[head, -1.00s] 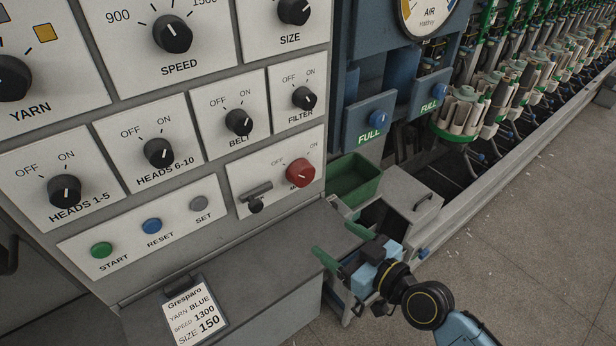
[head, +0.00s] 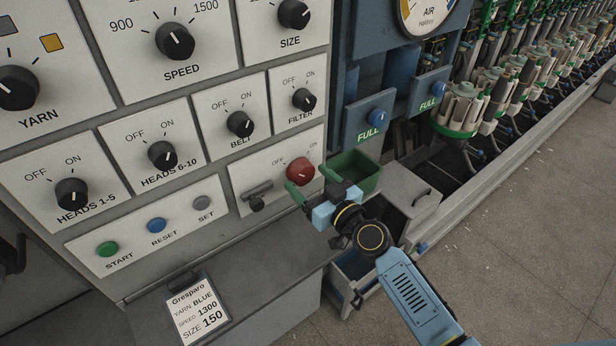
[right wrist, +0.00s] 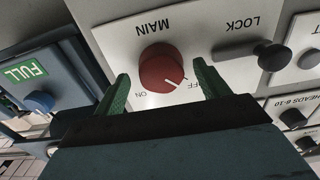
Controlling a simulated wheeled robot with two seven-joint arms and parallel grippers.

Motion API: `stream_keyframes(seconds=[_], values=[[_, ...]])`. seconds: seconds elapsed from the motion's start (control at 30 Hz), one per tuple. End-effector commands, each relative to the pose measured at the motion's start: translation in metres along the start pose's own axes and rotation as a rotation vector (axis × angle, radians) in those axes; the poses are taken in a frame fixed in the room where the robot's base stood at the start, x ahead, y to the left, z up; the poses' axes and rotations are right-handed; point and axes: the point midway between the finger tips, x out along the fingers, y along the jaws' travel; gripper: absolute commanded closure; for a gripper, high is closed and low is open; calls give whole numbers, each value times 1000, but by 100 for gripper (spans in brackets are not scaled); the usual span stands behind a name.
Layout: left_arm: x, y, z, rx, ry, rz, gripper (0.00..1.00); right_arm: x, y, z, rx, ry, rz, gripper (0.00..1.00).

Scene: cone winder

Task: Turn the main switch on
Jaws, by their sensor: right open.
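The main switch is a red round knob (head: 300,171) on a white plate low on the panel. In the right wrist view the red knob (right wrist: 160,68) sits under the word MAIN, upside down there, and its white mark points toward OFF. My right gripper (head: 312,182) is open with green fingers close in front of the knob. In the wrist view the right gripper's fingertips (right wrist: 161,75) stand on either side of the knob, with gaps. It does not hold the knob. My left gripper is not in view.
A black lock handle (head: 258,196) sits left of the red knob on the same plate; it also shows in the wrist view (right wrist: 268,53). A green bin (head: 358,178) stands just right of the panel. A grey ledge (head: 235,255) runs below.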

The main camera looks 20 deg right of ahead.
Motion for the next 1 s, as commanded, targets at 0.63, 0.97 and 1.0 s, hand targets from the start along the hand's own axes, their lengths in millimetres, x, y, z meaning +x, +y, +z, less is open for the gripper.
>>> stream_keyframes(seconds=[0.63,0.97,1.0], values=[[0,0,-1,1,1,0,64,11,0,0,1,0,-1,52],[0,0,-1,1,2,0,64,11,0,0,11,0,0,70],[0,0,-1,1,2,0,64,11,0,0,19,0,0,70]])
